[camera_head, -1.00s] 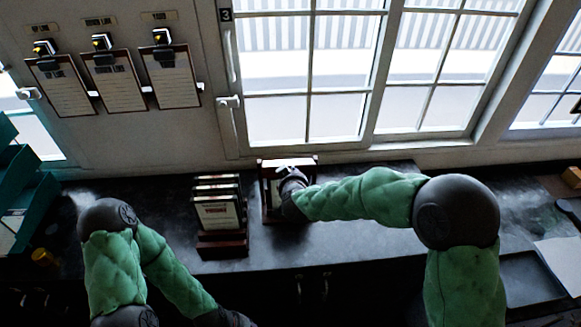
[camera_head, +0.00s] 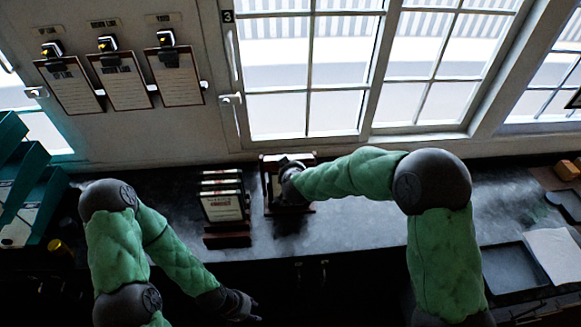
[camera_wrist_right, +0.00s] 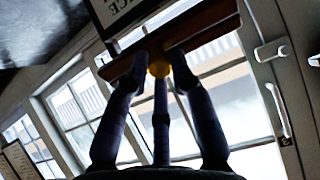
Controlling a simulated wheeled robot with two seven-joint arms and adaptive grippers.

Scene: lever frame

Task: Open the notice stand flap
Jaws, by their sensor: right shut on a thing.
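The notice stand (camera_head: 270,182) is a small dark reddish-brown wooden frame on the counter below the window. My right gripper (camera_head: 285,180) is at it and covers much of its front. In the right wrist view, the fingers of my right gripper (camera_wrist_right: 160,75) close on a small yellow knob (camera_wrist_right: 160,69) at a brown wooden bar (camera_wrist_right: 205,30). A pale panel (camera_wrist_right: 122,12) with dark letters shows past the bar, tilted in the picture. My left gripper (camera_head: 245,306) is low in the head view, away from the stand; its finger gap is unclear.
A rack of framed cards (camera_head: 222,205) stands just left of the stand. Teal trays (camera_head: 45,195) are at far left. Clipboards (camera_head: 125,80) hang on the wall. A dark tray (camera_head: 510,268) and white paper (camera_head: 555,255) lie right. The counter right of the stand is fairly clear.

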